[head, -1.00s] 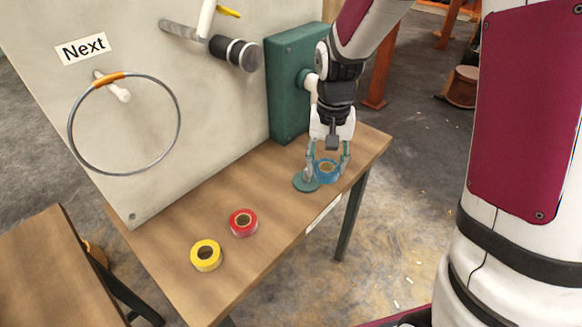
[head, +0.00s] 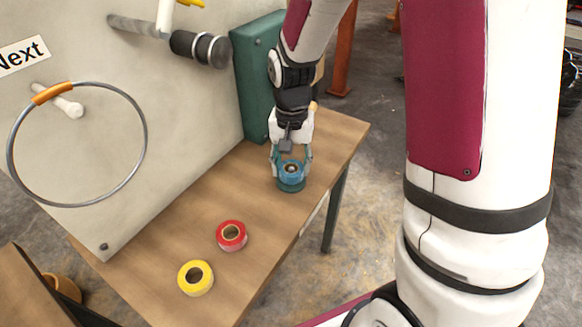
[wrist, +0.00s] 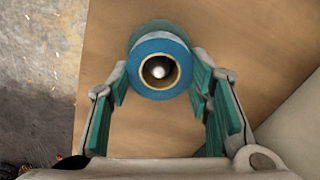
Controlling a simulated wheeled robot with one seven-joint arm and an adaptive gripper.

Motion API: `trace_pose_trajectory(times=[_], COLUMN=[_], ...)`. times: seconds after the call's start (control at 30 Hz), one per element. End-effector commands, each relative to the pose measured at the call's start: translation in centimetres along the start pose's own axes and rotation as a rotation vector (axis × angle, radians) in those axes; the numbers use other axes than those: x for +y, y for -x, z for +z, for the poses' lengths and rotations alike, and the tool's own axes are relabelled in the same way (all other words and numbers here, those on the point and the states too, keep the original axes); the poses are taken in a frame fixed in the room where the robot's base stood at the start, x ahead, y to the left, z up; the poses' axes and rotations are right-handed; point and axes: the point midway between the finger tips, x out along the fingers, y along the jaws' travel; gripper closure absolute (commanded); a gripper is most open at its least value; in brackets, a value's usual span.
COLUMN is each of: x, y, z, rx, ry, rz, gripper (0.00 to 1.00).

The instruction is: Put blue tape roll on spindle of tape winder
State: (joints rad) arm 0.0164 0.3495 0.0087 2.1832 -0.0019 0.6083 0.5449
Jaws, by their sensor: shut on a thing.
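The blue tape roll (head: 291,177) is between the fingers of my gripper (head: 291,168), which is shut on its sides. In the wrist view the blue roll (wrist: 160,92) faces the camera, its hole open toward me. A pale round tip, the spindle (wrist: 158,72), shows inside the hole. The tape winder (head: 291,187) has a teal round base on the table, directly beneath the roll; a grey-teal rim (wrist: 155,26) shows behind the roll in the wrist view. The roll appears around the spindle, but I cannot tell whether it rests on the base.
A red tape roll (head: 232,236) and a yellow tape roll (head: 196,278) lie on the wooden table (head: 180,225). A pale panel with a hanging ring (head: 147,138) and a green box (head: 252,85) stand behind. Bare table lies left of my gripper.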

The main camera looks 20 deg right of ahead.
Motion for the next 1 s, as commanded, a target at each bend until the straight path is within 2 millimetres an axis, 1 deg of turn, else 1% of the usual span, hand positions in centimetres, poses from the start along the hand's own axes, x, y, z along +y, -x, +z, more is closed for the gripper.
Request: trace_pose_trajectory(times=[0.03,0.1,0.33,0.47,0.5,0.57,0.87,1.0], x=[0.03,0.02,0.0,0.0,0.0,0.0,0.0,-0.02], y=[-0.82,-1.25,-1.2,-1.57,-1.53,-1.5,-1.45,-0.62], z=[0.04,0.03,0.01,0.0,0.0,0.01,0.01,-0.03], rx=[-0.003,-0.001,0.0,0.0,0.0,0.0,0.0,0.003], ry=[0.0,0.0,0.0,0.0,0.0,0.0,0.0,0.0], rz=[0.002,0.001,0.0,0.0,0.0,0.0,0.0,-0.002], gripper=[0.83,0.83,0.83,0.83,0.48,0.34,0.34,0.34])
